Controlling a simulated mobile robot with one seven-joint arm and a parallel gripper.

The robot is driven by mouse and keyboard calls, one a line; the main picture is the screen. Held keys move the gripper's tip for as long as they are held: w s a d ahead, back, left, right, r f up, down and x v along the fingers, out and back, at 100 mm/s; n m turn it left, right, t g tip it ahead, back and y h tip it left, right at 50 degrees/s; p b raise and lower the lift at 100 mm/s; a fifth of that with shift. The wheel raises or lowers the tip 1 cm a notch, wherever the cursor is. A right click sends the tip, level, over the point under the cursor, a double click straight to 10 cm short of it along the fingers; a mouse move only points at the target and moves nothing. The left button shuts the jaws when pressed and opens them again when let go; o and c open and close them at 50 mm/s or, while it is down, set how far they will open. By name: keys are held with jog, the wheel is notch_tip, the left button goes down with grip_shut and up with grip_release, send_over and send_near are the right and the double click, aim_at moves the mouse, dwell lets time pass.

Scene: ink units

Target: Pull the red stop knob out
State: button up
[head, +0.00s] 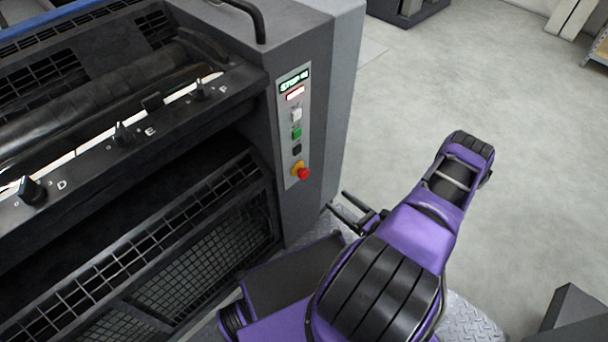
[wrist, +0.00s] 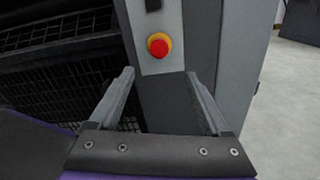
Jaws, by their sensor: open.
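The red stop knob (head: 303,173) sits on a yellow base near the bottom of the light grey control panel (head: 283,120) on the machine's side. In the wrist view the red stop knob (wrist: 158,46) shows face-on, above and between the finger lines. My gripper (head: 346,207) is open and empty, below and to the right of the knob in the head view. In the wrist view its two fingers (wrist: 160,72) stand wide apart, and nothing is between them. The fingers do not appear to touch the knob. Whether the knob is pressed in cannot be told.
The panel also holds a lit display (head: 294,82), a white button (head: 297,114), a green button (head: 297,133) and a black button (head: 297,150). The dark machine with rollers and grilles fills the left. Open grey floor (head: 500,110) lies to the right.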

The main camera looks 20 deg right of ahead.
aim_at(306, 175)
jog(key=x, duration=1.6)
jog(key=shift+b, duration=0.4)
grip_shut()
